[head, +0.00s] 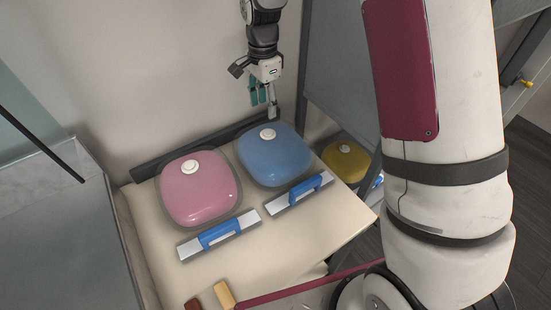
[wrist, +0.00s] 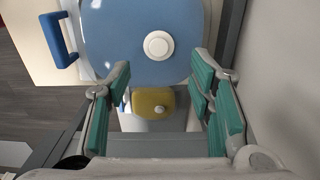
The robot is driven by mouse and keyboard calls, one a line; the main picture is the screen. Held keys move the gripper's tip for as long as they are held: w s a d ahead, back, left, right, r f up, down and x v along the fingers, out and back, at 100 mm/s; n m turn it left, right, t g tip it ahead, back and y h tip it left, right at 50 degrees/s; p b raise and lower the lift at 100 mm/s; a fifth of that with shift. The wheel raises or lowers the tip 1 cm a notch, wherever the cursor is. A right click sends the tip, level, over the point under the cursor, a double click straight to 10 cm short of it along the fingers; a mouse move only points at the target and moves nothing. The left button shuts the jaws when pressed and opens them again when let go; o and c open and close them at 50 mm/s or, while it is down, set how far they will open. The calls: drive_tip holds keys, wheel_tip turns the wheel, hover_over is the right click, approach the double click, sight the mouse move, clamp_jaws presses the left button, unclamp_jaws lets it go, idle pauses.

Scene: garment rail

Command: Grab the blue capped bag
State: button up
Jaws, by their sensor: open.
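The blue bag (head: 273,155) lies on a cream shelf top (head: 290,240), with a round white cap (head: 267,133) near its back edge. My gripper (head: 263,102) is above and behind the bag, close to the wall, pointing down. In the wrist view my gripper (wrist: 160,95) is open, with teal-padded fingers spread and nothing between them in contact. There the blue bag (wrist: 125,40) fills the upper middle, and its white cap (wrist: 158,45) sits beyond the fingertips, between their lines.
A pink bag (head: 200,190) with a white cap lies left of the blue one. A yellow bag (head: 345,160) sits lower, at right. A dark rail (head: 195,150) runs behind, and a grey panel (head: 340,80) stands close right.

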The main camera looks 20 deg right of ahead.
sight(266, 133)
drive_tip(key=shift+s+f+p, duration=0.1)
drive_tip(key=shift+f+p, duration=0.85)
drive_tip(key=shift+f, duration=3.7)
clamp_jaws()
